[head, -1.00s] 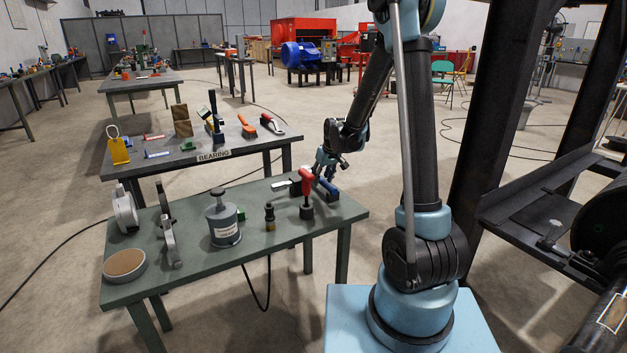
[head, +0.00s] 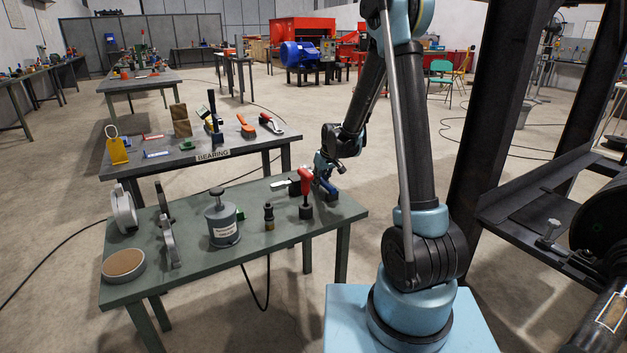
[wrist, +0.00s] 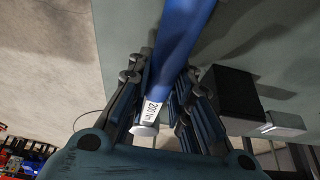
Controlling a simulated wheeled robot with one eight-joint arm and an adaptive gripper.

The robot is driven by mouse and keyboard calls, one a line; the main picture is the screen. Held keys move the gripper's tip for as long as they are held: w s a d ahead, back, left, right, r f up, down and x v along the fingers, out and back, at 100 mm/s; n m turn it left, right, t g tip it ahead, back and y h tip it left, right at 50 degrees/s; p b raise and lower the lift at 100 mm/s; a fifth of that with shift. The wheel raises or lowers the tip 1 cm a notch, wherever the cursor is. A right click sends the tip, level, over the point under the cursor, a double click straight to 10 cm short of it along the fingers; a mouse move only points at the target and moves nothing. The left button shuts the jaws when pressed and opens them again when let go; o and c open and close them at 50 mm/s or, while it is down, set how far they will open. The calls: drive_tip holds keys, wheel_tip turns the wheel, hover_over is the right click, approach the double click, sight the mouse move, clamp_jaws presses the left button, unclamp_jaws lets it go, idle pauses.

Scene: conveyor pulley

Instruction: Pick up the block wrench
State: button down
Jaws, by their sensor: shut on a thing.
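The block wrench, as far as I can tell, is the blue bar (head: 331,191) at the right end of the near green table. In the wrist view the bar (wrist: 182,35) runs away between my fingers and bears a white label that seems to read 200 Nm. My gripper (head: 323,177) reaches down over it from behind, and its fingers (wrist: 160,92) are closed around it from both sides. Its far end is outside the wrist view. I cannot tell whether it is clear of the table top.
A red-handled tool (head: 307,186) stands close left of my gripper. A black block (wrist: 228,92) lies right of the bar in the wrist view. A small brass-and-black part (head: 269,215) and a grey canister (head: 222,222) stand farther left. The table's (head: 285,243) front right is bare.

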wheel_tip(320, 180, up, 10)
idle(0.7)
drive_tip(key=c, duration=2.2)
unclamp_jaws()
clamp_jaws()
drive_tip(key=s+d+r, duration=0.4)
drive_tip(key=s+r, duration=0.8)
drive_tip(key=s, duration=0.2)
drive_tip(key=shift+s, duration=0.15)
drive_tip(key=shift+d, duration=0.1)
